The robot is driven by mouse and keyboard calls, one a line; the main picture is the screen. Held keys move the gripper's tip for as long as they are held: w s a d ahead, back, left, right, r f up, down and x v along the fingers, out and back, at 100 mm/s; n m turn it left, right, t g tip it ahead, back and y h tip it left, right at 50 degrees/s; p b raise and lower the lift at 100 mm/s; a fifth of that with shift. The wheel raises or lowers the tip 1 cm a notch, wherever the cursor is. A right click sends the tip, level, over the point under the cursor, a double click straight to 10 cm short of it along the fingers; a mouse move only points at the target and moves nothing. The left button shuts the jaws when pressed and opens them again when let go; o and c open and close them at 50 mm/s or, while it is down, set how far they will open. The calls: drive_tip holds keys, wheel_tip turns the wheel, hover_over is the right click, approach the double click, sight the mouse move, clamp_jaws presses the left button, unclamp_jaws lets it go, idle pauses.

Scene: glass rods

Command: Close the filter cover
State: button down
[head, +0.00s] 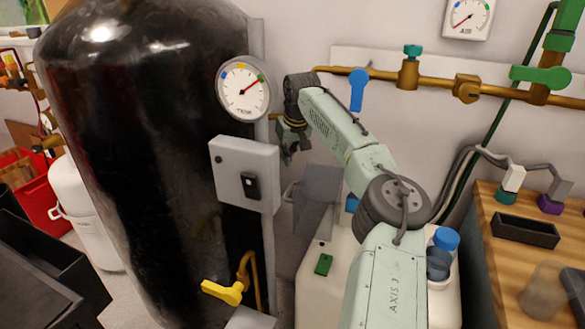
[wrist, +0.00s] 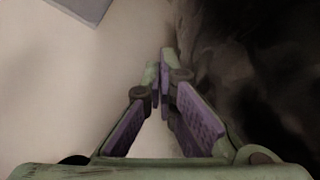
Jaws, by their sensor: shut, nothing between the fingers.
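A grey, flap-like panel (head: 318,188), which looks like the filter cover, stands tilted up at the back of the white housing (head: 312,290). I cannot tell its hinge side, and my arm hides part of the housing. My gripper (head: 287,158) is above and to the left of the panel, beside the black tank, and apart from the panel. In the wrist view my gripper (wrist: 164,72) has its purple-padded fingers brought together at the tips, with nothing held. A grey corner (wrist: 88,8) shows at the top left there; I cannot tell what it belongs to.
The large black tank (head: 140,130) fills the left, with a gauge (head: 243,88) and a grey switch box (head: 243,172) at its side. A brass pipe (head: 430,82) with a blue valve handle (head: 358,90) crosses the wall. A wooden bench (head: 490,270) stands right.

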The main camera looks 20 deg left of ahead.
drive_tip(key=shift+s+d+f, duration=0.55)
drive_tip(key=shift+s+f, duration=0.05)
drive_tip(key=shift+f, duration=0.1)
drive_tip(key=shift+s+d+f, duration=0.5)
drive_tip(key=shift+s+f, duration=0.1)
drive_tip(key=shift+f, duration=0.1)
drive_tip(key=shift+s, duration=0.1)
drive_tip(key=shift+s+d+n+p, duration=0.15)
drive_tip(key=shift+s+n+p, duration=0.15)
drive_tip(key=shift+p, duration=0.2)
